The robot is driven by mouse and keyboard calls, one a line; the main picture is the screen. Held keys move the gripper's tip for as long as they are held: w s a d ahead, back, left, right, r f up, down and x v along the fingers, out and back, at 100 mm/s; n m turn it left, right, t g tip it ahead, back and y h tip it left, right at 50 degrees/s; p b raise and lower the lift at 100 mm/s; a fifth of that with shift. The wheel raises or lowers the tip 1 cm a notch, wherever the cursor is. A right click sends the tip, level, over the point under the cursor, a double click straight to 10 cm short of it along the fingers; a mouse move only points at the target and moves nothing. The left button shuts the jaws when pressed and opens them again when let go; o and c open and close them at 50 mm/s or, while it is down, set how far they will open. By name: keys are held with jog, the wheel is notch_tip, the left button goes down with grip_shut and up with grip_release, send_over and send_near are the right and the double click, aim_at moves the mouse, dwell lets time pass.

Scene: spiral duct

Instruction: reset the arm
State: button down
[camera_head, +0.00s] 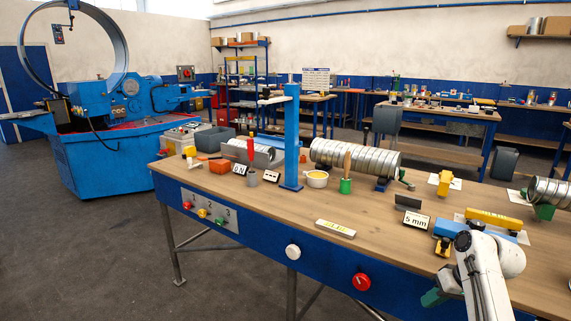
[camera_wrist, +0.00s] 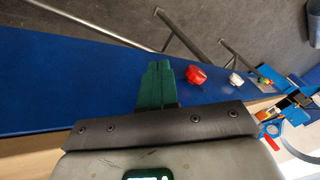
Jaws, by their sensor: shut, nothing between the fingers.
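My gripper (camera_wrist: 156,85) has green fingers that are shut together with nothing between them. In the wrist view it hangs in front of the blue front panel (camera_wrist: 60,85) of the workbench, beside a red knob (camera_wrist: 196,75). In the head view my white arm (camera_head: 485,275) is at the lower right, at the bench's front edge. The green gripper tip (camera_head: 434,297) shows just left of the arm, partly hidden by it.
The wooden bench top (camera_head: 290,205) holds a spiral duct (camera_head: 355,158), a blue post (camera_head: 291,140), a 5 mm sign (camera_head: 415,220) and a yellow-and-blue tool (camera_head: 450,232) close to my arm. A red knob (camera_head: 361,282) sits on the front panel. The floor (camera_head: 90,265) at left is clear.

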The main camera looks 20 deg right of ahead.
jog(key=s+a+f+n+g, duration=0.1)
jog(key=s+a+f, duration=0.5)
jog(key=a, duration=0.3)
jog(key=s+a+f+g, duration=0.1)
jog(key=s+a+f, duration=0.5)
jog(key=a, duration=0.3)
jog(key=s+a+n+h, duration=0.1)
jog(key=s+a, duration=0.2)
jog(key=s, duration=0.7)
jog(key=s+a+r+g+h, duration=0.1)
jog(key=s+a, duration=0.3)
jog(key=s, duration=0.6)
jog(key=shift+s+n+g+h, duration=0.3)
jog(key=shift+n+h, duration=0.1)
jog(key=shift+h, duration=0.2)
jog(key=shift+w+a, duration=0.1)
jog(key=shift+a, duration=0.05)
